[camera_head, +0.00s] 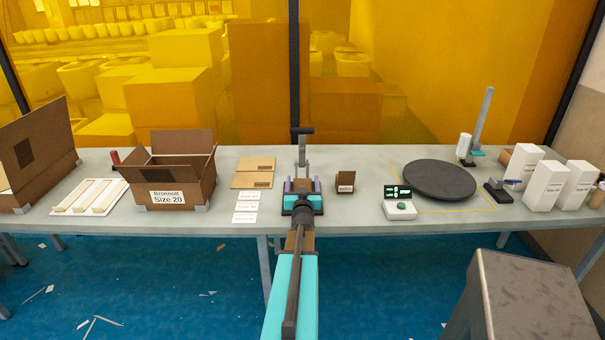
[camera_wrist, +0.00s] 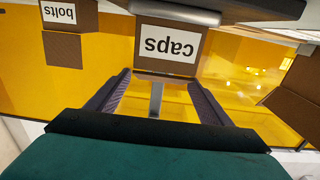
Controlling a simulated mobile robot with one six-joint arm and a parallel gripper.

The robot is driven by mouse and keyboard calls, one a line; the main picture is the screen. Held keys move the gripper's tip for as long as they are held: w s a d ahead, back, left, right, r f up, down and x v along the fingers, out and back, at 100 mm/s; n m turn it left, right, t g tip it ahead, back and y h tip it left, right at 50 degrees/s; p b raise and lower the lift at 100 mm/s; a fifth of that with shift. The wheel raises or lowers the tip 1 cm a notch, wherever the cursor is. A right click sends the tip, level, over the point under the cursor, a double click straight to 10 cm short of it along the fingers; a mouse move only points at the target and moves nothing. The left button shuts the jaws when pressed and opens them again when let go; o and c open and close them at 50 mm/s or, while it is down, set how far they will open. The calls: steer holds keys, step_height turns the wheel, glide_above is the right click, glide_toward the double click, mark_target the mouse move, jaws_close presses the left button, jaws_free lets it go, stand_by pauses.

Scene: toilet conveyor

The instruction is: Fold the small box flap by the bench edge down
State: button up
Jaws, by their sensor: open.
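Two small brown boxes stand near the front edge of the bench. The bolts box (camera_head: 345,188) has an upright flap (camera_head: 346,177) at its back; it also shows upside down in the wrist view (camera_wrist: 68,14), with its flap (camera_wrist: 65,47). The caps box (camera_wrist: 167,66) stands between my fingers in the wrist view; in the head view my arm hides it. I cannot tell how its flap stands. My gripper (camera_head: 302,186) is open, with its two purple fingers spread (camera_wrist: 157,97) and nothing visibly held.
A large open carton (camera_head: 175,189), white slats (camera_head: 90,196) and flat cardboard (camera_head: 254,173) lie left on the bench (camera_head: 375,216). A scale display (camera_head: 399,202), dark turntable (camera_head: 439,180) and white boxes (camera_head: 545,186) stand right. A yellow pane (camera_head: 400,80) closes the back.

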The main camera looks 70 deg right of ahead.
steer(key=shift+p+x, duration=0.85)
steer(key=shift+x, duration=2.15)
steer(key=c, duration=1)
steer(key=shift+c, duration=0.2)
